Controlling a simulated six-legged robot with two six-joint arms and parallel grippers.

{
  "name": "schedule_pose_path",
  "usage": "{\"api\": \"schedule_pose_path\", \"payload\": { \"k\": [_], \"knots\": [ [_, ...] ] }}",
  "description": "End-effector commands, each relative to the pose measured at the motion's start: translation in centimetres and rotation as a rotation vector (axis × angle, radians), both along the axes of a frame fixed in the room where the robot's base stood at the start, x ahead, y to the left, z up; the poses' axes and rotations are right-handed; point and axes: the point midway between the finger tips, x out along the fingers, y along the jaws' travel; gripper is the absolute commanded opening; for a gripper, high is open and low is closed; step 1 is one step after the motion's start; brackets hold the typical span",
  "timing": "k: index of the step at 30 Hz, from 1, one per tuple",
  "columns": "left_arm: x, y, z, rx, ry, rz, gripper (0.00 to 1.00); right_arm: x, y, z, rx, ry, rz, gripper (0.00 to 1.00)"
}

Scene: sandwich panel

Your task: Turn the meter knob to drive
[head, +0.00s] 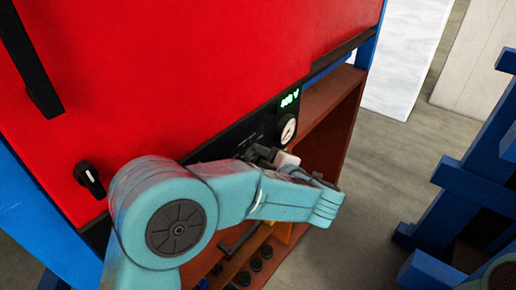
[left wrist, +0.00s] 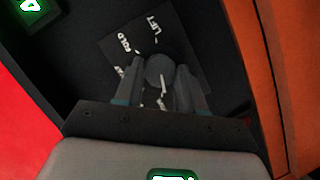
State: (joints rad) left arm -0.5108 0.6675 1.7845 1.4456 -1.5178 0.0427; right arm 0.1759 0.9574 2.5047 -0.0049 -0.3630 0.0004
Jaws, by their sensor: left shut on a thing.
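The meter knob (left wrist: 160,70) shows in the left wrist view as a dark round knob on a black plate (left wrist: 190,40) with white lettering. I read "FOLD" and "LIFT" upside or slanted around it; the lower lettering is partly hidden and its pointer direction is unclear. My left gripper (left wrist: 158,84) has one finger on each side of the knob and is shut on it. In the head view my left gripper (head: 268,157) is at the black strip under the red panel, and my wrist hides the knob. My right gripper is not in view.
The red panel (head: 190,60) carries a black switch (head: 90,179). A brown open frame (head: 335,125) is below. A blue stand (head: 470,190) is at right; grey floor lies between.

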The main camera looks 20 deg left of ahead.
Motion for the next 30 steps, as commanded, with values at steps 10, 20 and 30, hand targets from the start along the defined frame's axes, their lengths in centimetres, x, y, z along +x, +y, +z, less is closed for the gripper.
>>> {"api": "schedule_pose_path", "payload": {
  "k": [10, 20, 30],
  "knots": [
    [0.1, 0.1, 0.3, 0.038, 0.097, 0.005, 0.09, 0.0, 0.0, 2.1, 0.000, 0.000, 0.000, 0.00],
    [0.1, 0.1, 0.2, 0.042, 0.106, 0.005, 0.09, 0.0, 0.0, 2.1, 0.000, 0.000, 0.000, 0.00],
    [0.1, 0.1, 0.2, 0.042, 0.107, 0.003, 0.64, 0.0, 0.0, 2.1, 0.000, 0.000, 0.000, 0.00]
  ]
}}
